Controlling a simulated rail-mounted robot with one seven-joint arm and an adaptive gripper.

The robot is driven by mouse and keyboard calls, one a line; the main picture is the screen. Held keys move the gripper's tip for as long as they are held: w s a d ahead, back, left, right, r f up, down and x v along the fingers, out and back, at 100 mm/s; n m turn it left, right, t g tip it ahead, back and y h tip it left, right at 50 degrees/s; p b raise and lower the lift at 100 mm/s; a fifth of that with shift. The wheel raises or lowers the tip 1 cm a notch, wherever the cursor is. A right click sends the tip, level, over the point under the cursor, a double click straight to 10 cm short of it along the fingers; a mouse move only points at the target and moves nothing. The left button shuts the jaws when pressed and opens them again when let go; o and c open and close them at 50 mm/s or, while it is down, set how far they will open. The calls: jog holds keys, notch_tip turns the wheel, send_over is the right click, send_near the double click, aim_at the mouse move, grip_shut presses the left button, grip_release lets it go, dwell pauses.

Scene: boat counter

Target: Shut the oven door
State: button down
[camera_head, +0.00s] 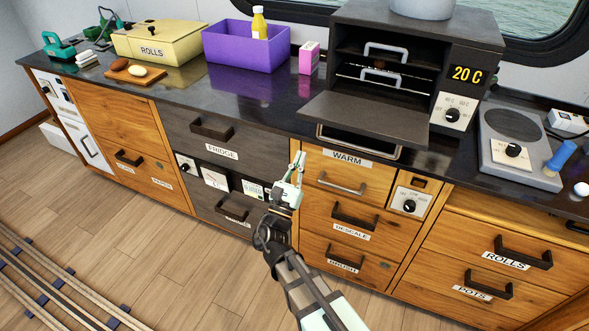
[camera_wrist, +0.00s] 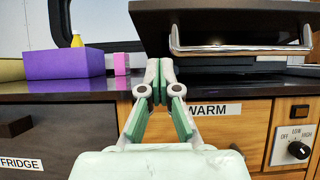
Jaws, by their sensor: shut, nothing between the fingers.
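The oven (camera_head: 400,65) is a dark box on the counter with a display reading 20 C. Its door (camera_head: 368,118) is open, folded down and jutting out level over the counter's front edge. Two light handles show inside the oven cavity. My gripper (camera_head: 298,160) is shut and empty, in front of the drawers, to the left of the door and lower than it. In the wrist view my shut fingers (camera_wrist: 159,70) point ahead, and the door (camera_wrist: 240,22) is seen from below at upper right, apart from them.
A purple bin (camera_head: 245,48) with a yellow bottle (camera_head: 259,24) and a pink box (camera_head: 309,58) stand left of the oven. A hot plate (camera_head: 515,145) stands right of it. A WARM drawer (camera_head: 345,158) lies below the door. A pot (camera_head: 422,8) sits on top.

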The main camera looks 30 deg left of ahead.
jog(key=w+r+p, duration=0.2)
jog(key=w+r, duration=0.2)
jog(key=r, duration=0.2)
jog(key=shift+w+a, duration=0.2)
jog(key=shift+w, duration=0.05)
jog(key=shift+r, duration=0.1)
jog(key=shift+r, duration=0.15)
